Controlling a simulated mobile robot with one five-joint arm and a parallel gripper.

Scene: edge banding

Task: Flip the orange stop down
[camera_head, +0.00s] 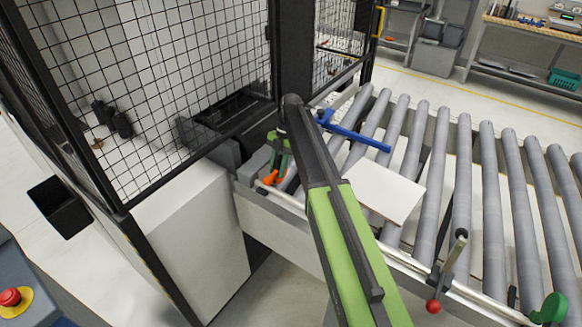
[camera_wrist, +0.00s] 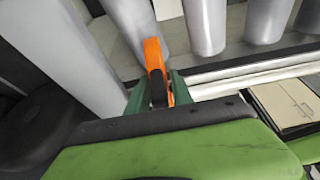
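The orange stop (camera_head: 270,179) is at the left end of the roller conveyor, by its near rail, low beside a green part. In the wrist view the orange stop (camera_wrist: 153,55) stands up ahead of my green and black arm end, with a dark piece in front of its lower part. Dark green pieces sit on both sides of it; I cannot tell whether these are my fingers or the stop's bracket. My gripper (camera_head: 281,146) is down close by the stop in the head view, largely hidden by my arm. Its opening and any contact cannot be made out.
The grey roller conveyor (camera_head: 436,190) runs to the right, with a white panel (camera_head: 384,192) and a blue bar (camera_head: 355,136) on it. A red-knobbed lever (camera_head: 433,306) is at the near rail. A mesh guard (camera_head: 200,70) stands close on the left.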

